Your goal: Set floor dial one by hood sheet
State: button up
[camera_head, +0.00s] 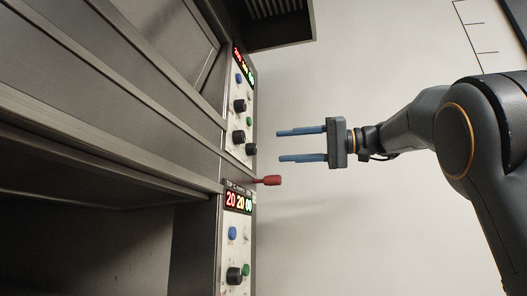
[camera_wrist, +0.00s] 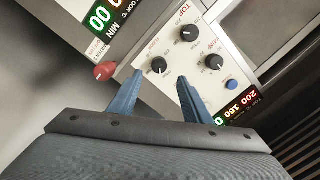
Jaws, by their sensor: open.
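The upper oven control panel (camera_head: 239,145) has black dials, small buttons and a lit display. In the wrist view three black dials show: one dial (camera_wrist: 190,33) near the word TOP, a second dial (camera_wrist: 214,62), and a third dial (camera_wrist: 159,65) nearest the fingertips. In the wrist view the fingertips (camera_wrist: 159,76) lie either side of the third dial's lower edge. No readable sheet shows.
A red-handled lever (camera_head: 269,180) sticks out just below the upper panel, close to my fingers. A lower panel (camera_head: 236,222) reads 20 20 00. A dark slatted hood (camera_head: 282,40) is at the top. Black lines (camera_head: 478,24) mark the wall. Wall space around my arm is clear.

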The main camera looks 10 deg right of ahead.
jog(key=shift+p+x, duration=1.2)
jog(key=shift+x, duration=2.35)
jog(key=c, duration=1)
jog(key=shift+f+m, duration=0.15)
jog(key=shift+m, duration=1.95)
jog(key=shift+c, duration=0.2)
jog(key=o, duration=1)
jog(key=shift+o, duration=0.2)
jog(key=shift+d, duration=0.1)
jog(key=b, duration=0.3)
send_near(256, 149)
jog(key=shift+s+f, duration=0.15)
jog(key=shift+s, duration=0.15)
